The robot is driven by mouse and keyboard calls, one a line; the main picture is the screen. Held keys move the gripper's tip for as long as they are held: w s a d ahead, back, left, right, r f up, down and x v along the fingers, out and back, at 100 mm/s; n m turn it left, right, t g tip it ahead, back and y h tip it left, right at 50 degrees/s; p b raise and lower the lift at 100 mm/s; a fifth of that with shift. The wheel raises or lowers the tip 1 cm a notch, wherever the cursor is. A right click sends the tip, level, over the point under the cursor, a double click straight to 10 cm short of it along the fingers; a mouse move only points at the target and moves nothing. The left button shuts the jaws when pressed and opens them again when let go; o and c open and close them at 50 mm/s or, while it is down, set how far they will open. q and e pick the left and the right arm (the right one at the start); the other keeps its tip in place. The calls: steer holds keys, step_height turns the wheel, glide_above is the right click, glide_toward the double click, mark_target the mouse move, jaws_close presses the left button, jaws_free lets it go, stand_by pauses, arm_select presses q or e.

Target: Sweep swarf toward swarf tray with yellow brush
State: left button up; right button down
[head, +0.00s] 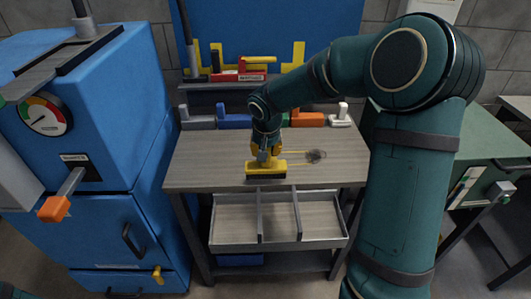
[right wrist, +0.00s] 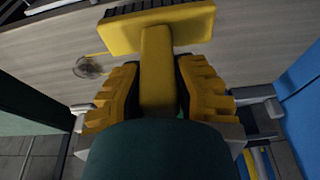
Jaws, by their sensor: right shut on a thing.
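The yellow brush (head: 266,172) is at the front part of the wooden bench top, its dark bristles along the lower edge. My right gripper (head: 266,153) is above it, shut on its handle. In the right wrist view the yellow brush (right wrist: 158,30) shows between the two yellow finger pads of the gripper (right wrist: 158,95). The swarf (head: 316,156) is a small dark tangle on the bench, right of the brush and apart from it; it also shows in the right wrist view (right wrist: 88,68). A grey divided tray (head: 230,246) sits below the bench's front edge. My left gripper is out of view.
Thin yellow lines (head: 298,152) mark the bench between brush and swarf. Grey, blue, orange and white blocks (head: 233,121) line its back edge. A blue machine (head: 85,125) stands left, a green cabinet (head: 480,165) right. The bench's left part is clear.

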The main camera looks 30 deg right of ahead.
steer(key=shift+p+v, duration=0.5)
steer(key=shift+v, duration=0.6)
steer(key=shift+w+d+r+p, duration=0.1)
steer(key=shift+w+r+p, duration=0.1)
steer(key=shift+r+p, duration=0.95)
steer(key=shift+r, duration=0.2)
steer(key=shift+f, duration=0.1)
